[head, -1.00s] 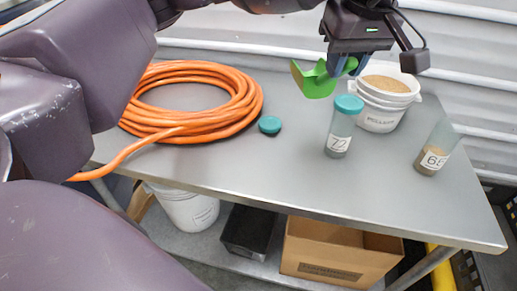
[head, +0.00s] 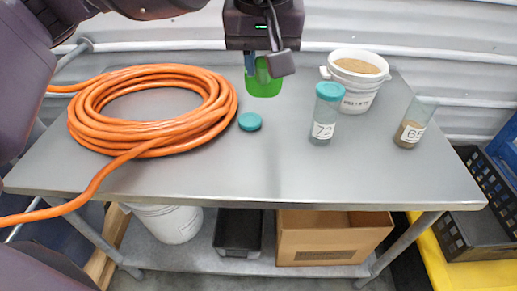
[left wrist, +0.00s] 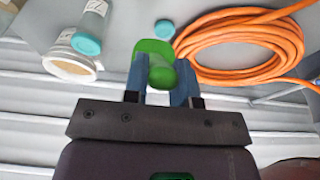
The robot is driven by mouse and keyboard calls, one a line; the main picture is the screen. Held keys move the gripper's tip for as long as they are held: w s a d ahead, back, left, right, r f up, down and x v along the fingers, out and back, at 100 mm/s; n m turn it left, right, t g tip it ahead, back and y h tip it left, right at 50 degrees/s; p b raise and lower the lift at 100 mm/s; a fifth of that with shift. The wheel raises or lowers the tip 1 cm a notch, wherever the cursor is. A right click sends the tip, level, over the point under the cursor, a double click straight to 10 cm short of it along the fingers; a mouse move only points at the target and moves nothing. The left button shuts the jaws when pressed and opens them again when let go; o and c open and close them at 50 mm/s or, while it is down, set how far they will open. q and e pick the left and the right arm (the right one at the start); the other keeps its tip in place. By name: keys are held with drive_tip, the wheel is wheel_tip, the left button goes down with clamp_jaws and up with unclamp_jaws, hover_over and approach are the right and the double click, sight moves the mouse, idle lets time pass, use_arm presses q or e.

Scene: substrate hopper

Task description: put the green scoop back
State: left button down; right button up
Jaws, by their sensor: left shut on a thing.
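The green scoop (head: 263,80) is held in my left gripper (head: 250,62), above the back middle of the grey table (head: 300,180). In the left wrist view the green scoop (left wrist: 153,50) sits between the two blue fingers of my left gripper (left wrist: 160,82), which are shut on it. The fingers partly hide it. The white bucket (head: 357,82) of tan grainy material stands at the back right of the table, apart from the scoop and to its right. The bucket (left wrist: 70,65) also shows in the left wrist view. My right gripper is not in view.
A capped jar marked 72 (head: 325,112) stands in front of the bucket. An open jar (head: 414,122) with brown contents is at the right. A teal lid (head: 250,121) lies near the middle. A coiled orange hose (head: 150,110) covers the left side.

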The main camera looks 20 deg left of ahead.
use_arm(q)
wheel_tip(320, 180, down, 20)
drive_tip(key=b, duration=0.1)
drive_tip(key=shift+r, duration=0.25)
drive_tip(key=shift+a, duration=0.1)
drive_tip(key=shift+f, duration=0.15)
drive_tip(key=c, duration=1)
unclamp_jaws()
drive_tip(key=shift+o, duration=0.4)
drive_tip(key=a+v, duration=0.1)
drive_tip(key=v, duration=1.1)
drive_tip(key=shift+d+p, duration=0.35)
drive_tip(key=shift+d, duration=0.2)
